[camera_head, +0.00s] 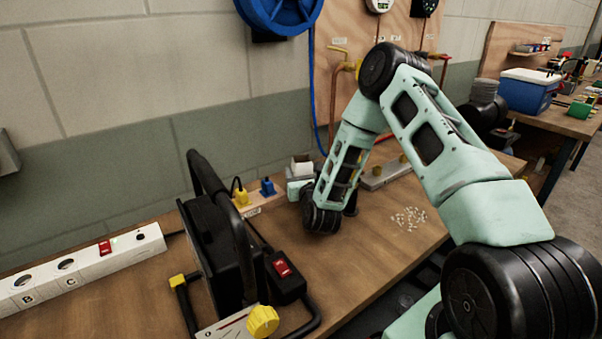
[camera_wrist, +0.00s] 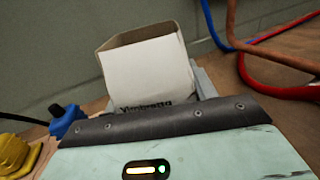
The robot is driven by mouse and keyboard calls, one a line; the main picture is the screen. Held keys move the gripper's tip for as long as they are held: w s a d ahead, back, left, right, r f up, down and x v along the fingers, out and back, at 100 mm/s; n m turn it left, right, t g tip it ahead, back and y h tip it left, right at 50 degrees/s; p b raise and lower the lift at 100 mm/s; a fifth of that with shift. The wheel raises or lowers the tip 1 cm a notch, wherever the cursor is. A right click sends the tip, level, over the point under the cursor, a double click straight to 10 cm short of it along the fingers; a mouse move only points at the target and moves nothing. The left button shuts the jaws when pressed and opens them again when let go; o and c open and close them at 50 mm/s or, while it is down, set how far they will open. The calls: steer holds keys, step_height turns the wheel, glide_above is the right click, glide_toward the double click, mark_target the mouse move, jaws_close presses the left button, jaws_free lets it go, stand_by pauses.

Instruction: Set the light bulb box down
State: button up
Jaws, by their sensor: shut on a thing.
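The light bulb box (camera_wrist: 148,75) is a small white and brown carton with dark lettering low on its near face. In the wrist view it stands just beyond the edge of my gripper (camera_wrist: 200,88), with a grey finger showing at its right side. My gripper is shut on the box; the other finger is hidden. In the head view the box (camera_head: 301,166) shows small and white, low over the back of the wooden workbench (camera_head: 390,250) near the wall. My wrist hides part of it. I cannot tell whether its underside touches the bench.
A blue plug (camera_head: 267,187) and a yellow plug (camera_head: 241,197) sit left of the box. A black cable reel (camera_head: 215,250) stands nearer, beside a white power strip (camera_head: 85,262). Small pale bits (camera_head: 409,218) lie on the right.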

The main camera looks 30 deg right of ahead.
steer(key=shift+f, duration=0.2)
steer(key=o, duration=1)
steer(key=shift+r, duration=0.15)
steer(key=b+v, duration=0.3)
steer(key=v, duration=0.7)
steer(key=shift+s+a, duration=0.1)
steer(key=shift+s, duration=0.3)
steer(key=shift+s+a, duration=0.2)
steer(key=shift+s, duration=0.4)
